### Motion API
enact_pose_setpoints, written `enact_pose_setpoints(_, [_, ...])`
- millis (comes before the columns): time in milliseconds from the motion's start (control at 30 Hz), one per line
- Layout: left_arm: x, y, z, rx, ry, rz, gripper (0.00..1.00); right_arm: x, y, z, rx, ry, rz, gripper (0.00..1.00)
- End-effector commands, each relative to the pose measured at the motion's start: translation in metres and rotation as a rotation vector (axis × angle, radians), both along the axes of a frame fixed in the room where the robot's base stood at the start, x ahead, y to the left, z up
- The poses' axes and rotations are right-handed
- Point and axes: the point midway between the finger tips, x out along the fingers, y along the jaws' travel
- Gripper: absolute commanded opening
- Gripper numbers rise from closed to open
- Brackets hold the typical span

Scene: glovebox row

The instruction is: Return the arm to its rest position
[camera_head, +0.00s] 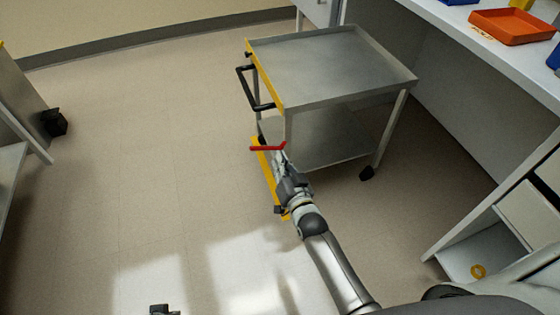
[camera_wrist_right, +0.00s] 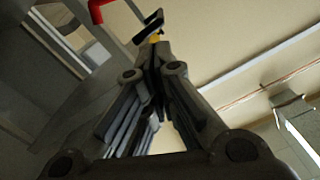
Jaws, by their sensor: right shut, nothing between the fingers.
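My right arm reaches up from the bottom of the head view, and its gripper (camera_head: 281,160) is in front of the cart's lower shelf. The gripper is shut and empty; its fingers come together in the right wrist view (camera_wrist_right: 157,48). A red bar (camera_head: 266,148) shows right at the fingertips in the head view, and a red piece (camera_wrist_right: 99,9) shows at the top of the wrist view. I cannot tell whether the fingers touch it. A small dark part at the bottom edge of the head view looks like my left gripper (camera_head: 164,310); its fingers cannot be made out.
A grey metal cart (camera_head: 335,62) with yellow edges and a black handle (camera_head: 246,88) stands just beyond the right gripper. A white bench (camera_head: 520,62) with an orange tray (camera_head: 512,26) is at the right. Another cabinet (camera_head: 18,95) is at the far left. Floor between is clear.

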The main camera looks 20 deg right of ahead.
Motion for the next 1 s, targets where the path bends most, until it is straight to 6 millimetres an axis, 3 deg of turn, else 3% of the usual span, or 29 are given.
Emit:
enact_pose_setpoints(400, [0.001,0.0,0.001,-0.001,-0.002,0.001,0.0,-0.001,0.0,-0.002,-0.003,0.008,0.001,0.0])
enact_pose_setpoints(567, [0.001,0.0,0.001,-0.001,-0.002,0.001,0.0,-0.018,-0.003,-0.025,-0.056,0.123,0.02,0.0])
enact_pose_setpoints(767, [0.0,0.0,0.001,0.0,-0.001,0.0,0.0,-0.08,-0.008,-0.079,-0.201,0.442,0.091,0.0])
enact_pose_setpoints(1000, [0.0,0.0,0.0,0.0,-0.001,0.0,0.0,-0.178,-0.018,-0.122,-0.366,0.818,0.209,0.0])
